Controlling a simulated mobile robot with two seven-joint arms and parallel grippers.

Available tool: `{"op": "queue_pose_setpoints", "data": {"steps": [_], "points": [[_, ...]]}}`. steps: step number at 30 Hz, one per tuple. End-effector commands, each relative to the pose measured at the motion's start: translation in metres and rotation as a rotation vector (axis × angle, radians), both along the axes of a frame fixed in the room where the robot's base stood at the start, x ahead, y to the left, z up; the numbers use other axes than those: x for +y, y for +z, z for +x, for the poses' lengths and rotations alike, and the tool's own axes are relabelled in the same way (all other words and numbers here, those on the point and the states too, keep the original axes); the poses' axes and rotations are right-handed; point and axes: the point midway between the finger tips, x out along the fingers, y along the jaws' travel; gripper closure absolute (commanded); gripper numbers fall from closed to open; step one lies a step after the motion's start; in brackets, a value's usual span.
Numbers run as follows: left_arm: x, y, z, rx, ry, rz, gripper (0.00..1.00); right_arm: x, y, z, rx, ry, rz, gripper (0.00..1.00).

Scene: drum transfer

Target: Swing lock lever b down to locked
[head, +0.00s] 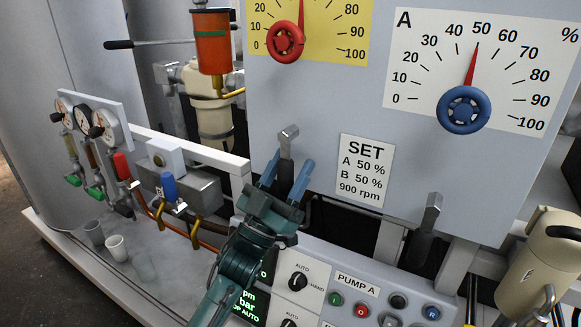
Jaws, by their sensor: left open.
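A grey lever (288,138) with a dark lower part stands up at the lower edge of the grey panel, below the yellow dial; it appears to be lock lever b, though no label on it can be read. My left gripper (287,172) reaches up from the bottom of the picture, with its blue fingers open on either side of the lever's dark lower part. I cannot tell whether they touch it. A second grey lever (432,208) stands up further right, below dial A. My right gripper is not in view.
Above are the yellow dial with a red knob (285,42) and dial A with a blue knob (464,109). A SET card (362,168) is right of the gripper. Below is the control panel (345,290) with buttons. Red and blue valve handles are at left, a beige vessel (540,255) at right.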

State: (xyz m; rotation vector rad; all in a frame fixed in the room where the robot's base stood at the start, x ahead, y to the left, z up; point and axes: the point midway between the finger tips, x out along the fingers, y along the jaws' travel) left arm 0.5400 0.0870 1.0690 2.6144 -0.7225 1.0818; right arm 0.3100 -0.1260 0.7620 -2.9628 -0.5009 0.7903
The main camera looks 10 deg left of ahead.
Motion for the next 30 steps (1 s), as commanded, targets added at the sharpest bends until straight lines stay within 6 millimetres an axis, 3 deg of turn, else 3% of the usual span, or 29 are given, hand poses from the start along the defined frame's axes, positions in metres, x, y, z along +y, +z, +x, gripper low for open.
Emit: {"op": "queue_pose_setpoints", "data": {"steps": [18,30], "points": [[0.041,-0.083,-0.07,0.002,-0.001,0.0,0.51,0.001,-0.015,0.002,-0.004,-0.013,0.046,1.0],[0.046,-0.091,-0.079,0.0,-0.001,-0.002,0.51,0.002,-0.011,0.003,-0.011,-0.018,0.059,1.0]]}}
